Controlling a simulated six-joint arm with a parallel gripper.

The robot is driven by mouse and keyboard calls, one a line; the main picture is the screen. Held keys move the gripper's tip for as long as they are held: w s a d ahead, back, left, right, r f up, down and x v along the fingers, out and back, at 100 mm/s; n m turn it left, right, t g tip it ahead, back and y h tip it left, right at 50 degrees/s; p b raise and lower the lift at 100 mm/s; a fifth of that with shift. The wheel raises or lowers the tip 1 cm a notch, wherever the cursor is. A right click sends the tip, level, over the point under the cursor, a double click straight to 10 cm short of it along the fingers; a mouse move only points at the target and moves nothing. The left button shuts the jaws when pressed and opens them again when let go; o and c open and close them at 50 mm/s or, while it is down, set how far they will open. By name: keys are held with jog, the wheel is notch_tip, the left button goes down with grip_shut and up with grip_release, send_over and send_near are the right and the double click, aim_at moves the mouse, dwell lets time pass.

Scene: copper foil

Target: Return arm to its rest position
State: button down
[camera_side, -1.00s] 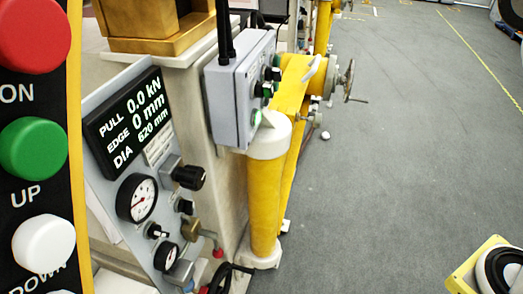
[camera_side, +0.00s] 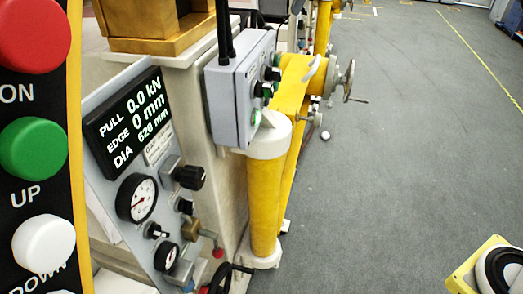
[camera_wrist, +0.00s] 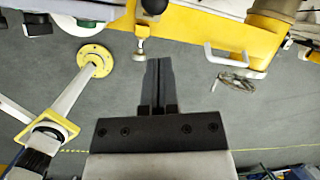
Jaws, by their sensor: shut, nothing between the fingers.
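My gripper (camera_wrist: 158,62) shows in the wrist view, its two dark fingers together with nothing between them. It hangs over the grey floor, below a yellow machine beam (camera_wrist: 185,35) along the top of the picture. The fingers appear apart from the beam. In the side view my gripper is not seen. My arm's base with its yellow plate (camera_side: 462,277) shows only in part at the lower right corner.
A machine with a display panel (camera_side: 128,118), gauges and knobs fills the left of the side view. A grey control box (camera_side: 238,92) and a yellow post (camera_side: 265,200) stand beside it. A handwheel (camera_side: 346,80) sticks out to the right. The grey floor (camera_side: 420,150) is mostly clear.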

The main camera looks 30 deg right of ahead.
jog(key=s+d+f+n, duration=0.3)
jog(key=s+f+n, duration=0.4)
jog(key=s+f, duration=0.2)
jog(key=s+d+f+n+h, duration=0.1)
jog(key=s+d+f+n, duration=0.1)
jog(key=s+f+n, duration=0.6)
jog(key=s+d+f+n+h, duration=0.1)
jog(key=s+d+f+n, duration=0.2)
jog(key=s+f+n, duration=0.5)
notch_tip(320, 180, down, 4)
jog(key=s, duration=0.2)
jog(key=shift+s+d+g, duration=0.35)
jog(key=shift+s+g, duration=0.05)
